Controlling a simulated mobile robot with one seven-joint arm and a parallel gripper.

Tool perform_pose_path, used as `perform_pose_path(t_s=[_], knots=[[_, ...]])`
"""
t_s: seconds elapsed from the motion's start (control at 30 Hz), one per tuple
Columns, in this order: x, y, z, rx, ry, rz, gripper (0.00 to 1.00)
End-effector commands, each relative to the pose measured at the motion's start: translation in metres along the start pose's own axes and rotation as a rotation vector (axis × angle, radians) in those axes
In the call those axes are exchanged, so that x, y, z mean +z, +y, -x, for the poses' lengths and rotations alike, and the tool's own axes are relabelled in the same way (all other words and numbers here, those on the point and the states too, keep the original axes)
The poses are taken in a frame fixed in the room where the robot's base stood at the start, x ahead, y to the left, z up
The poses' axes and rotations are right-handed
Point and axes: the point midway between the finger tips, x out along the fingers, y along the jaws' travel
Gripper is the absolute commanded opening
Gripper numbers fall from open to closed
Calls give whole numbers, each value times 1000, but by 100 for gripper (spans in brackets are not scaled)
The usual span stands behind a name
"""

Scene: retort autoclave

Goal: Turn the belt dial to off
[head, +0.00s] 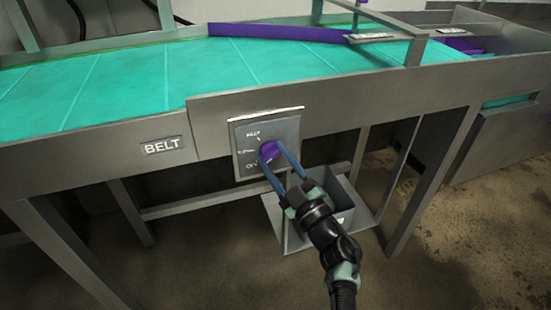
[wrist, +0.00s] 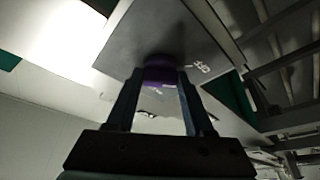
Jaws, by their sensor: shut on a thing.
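The purple belt dial (head: 268,151) sits on a grey control plate (head: 286,128) on the front side of the conveyor. Small white markings show around the dial, but they are too small to read surely in the head view. My gripper (head: 275,158) is shut on the dial, with one blue finger on each side of it. In the wrist view the dial (wrist: 158,72) sits between the two fingertips of my gripper (wrist: 159,82), against the plate (wrist: 190,35). The dial's pointer direction cannot be told.
A BELT label (head: 162,145) is on the conveyor's side, left of the plate. The teal belt (head: 130,80) runs above, with a purple guide bar (head: 280,33) across it. A grey open bin (head: 335,195) stands below the dial, beside my forearm.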

Motion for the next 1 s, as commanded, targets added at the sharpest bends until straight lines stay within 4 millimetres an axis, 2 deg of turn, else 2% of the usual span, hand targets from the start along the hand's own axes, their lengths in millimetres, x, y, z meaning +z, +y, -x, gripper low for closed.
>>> perform_pose_path(t_s=[0.33, 0.83, 0.87, 1.0], knots=[[0, 0, 0, -49, -1, 117, 0], [0, 0, 0, -57, 0, 135, 0], [0, 0, 0, -56, 0, 135, 54], [0, 0, 0, -56, 0, 134, 79]])
